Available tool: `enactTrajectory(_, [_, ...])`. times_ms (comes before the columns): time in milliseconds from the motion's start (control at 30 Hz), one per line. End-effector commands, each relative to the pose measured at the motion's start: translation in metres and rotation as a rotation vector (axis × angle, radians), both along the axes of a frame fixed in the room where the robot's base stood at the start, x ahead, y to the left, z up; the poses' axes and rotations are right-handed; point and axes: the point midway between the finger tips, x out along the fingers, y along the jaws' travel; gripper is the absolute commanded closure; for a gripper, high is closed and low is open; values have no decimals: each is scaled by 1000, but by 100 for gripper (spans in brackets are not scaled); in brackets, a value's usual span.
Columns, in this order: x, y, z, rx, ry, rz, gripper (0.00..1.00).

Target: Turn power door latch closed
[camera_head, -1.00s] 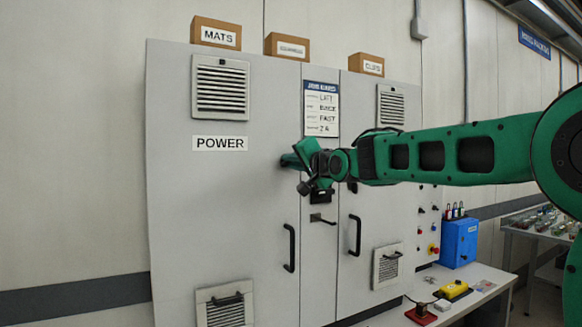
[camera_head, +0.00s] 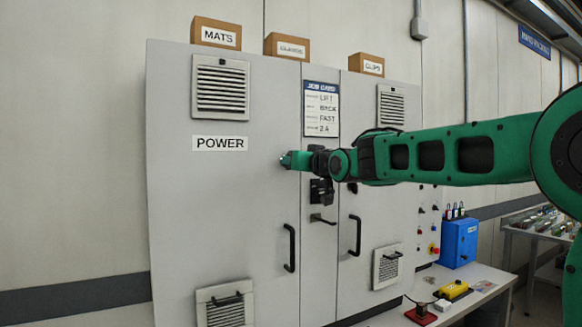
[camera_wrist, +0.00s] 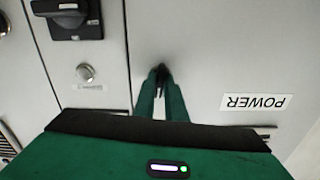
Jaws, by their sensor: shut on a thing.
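The POWER door (camera_head: 215,210) is the wide grey left door of the cabinet, with a POWER label (camera_head: 220,143). My gripper (camera_head: 287,160) is at the right edge of this door. In the wrist view, where the label appears upside down, my gripper's two green fingers (camera_wrist: 161,85) are shut on a small dark latch (camera_wrist: 162,70). The fingers hide much of the latch, so its exact angle is hard to tell. In the head view my gripper covers the latch.
A black rotary switch (camera_wrist: 70,16) and a round button (camera_wrist: 86,72) sit on the panel beside the door. Door handles (camera_head: 290,248) stick out below my gripper. A bench (camera_head: 480,290) with a blue box (camera_head: 459,242) stands at the right.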

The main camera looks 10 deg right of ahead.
Motion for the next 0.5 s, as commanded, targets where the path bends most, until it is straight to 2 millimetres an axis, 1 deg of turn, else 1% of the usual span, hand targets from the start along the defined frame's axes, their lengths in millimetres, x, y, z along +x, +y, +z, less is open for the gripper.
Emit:
enactTrajectory(33, [1,0,-7,-24,6,1,100])
enactTrajectory(233, [1,0,-7,-93,-16,1,100])
enactTrajectory(500, [1,0,-7,-123,-26,0,100])
